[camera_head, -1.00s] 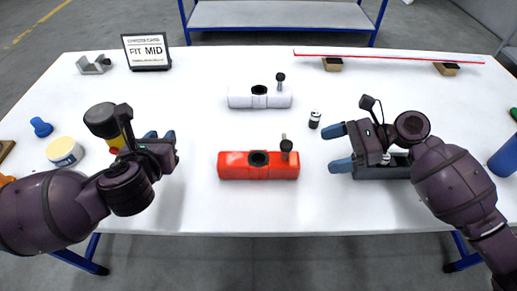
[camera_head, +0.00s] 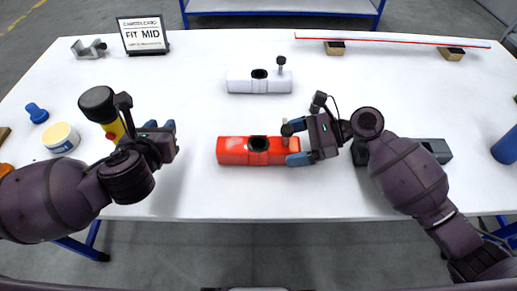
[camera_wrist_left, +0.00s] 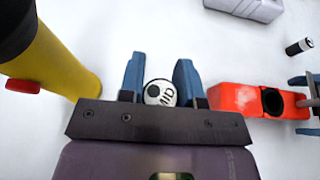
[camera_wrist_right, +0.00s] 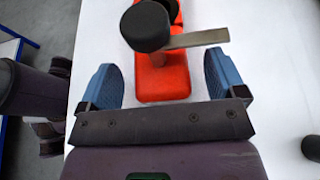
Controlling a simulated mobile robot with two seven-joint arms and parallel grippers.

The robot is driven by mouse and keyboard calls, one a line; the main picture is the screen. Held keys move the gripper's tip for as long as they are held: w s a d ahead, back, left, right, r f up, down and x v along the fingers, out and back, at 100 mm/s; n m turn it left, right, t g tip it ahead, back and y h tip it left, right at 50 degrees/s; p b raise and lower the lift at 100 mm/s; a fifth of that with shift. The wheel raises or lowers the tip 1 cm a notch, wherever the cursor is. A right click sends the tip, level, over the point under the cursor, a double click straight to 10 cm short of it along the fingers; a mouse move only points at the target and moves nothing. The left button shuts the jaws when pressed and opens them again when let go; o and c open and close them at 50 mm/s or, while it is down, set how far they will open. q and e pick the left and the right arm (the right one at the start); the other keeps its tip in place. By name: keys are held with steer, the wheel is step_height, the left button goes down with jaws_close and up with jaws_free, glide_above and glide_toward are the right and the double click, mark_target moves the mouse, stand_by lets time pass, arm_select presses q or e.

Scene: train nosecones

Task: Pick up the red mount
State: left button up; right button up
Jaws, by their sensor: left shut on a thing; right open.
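The red mount (camera_head: 235,151) lies on the table's front middle, with a dark round hole in its top and a post at its right end. My right gripper (camera_head: 293,144) is open at that right end. In the right wrist view, its blue fingers stand apart on either side of the red mount (camera_wrist_right: 160,85), with gaps left. A black knob on a grey bar hides part of the mount there. My left gripper (camera_head: 158,127) is shut on a white round piece marked MID (camera_wrist_left: 160,93), left of the mount. That piece is mostly hidden in the head view.
A white mount (camera_head: 245,82) lies behind the red one. A yellow tool with a black top (camera_head: 97,102) stands close beside my left gripper. A grey block (camera_head: 432,148) lies under my right arm.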

steer(key=shift+x, duration=1.15)
steer(key=c, duration=1.1)
